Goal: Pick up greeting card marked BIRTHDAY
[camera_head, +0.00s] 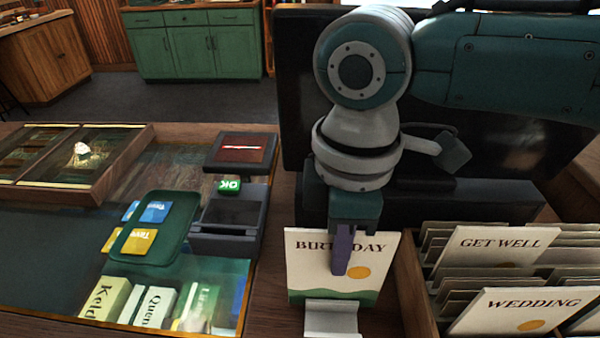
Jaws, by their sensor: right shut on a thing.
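The greeting card marked BIRTHDAY (307,271) is white with a green wavy lower edge and a yellow disc. It is upright, facing me, in the lower middle of the head view. My right gripper (341,268) comes down from above and is shut on the card near its middle, with a dark finger covering part of the lettering. A pale grey holder (331,318) stands in front of the card's lower edge; I cannot tell whether they touch. My left gripper is not in view.
A wooden rack (411,290) to the right holds several cards, including GET WELL (494,246) and WEDDING (519,308). A card terminal (228,217), a green tray (157,244) and a glass-topped counter lie to the left. A dark monitor (296,95) stands behind my arm.

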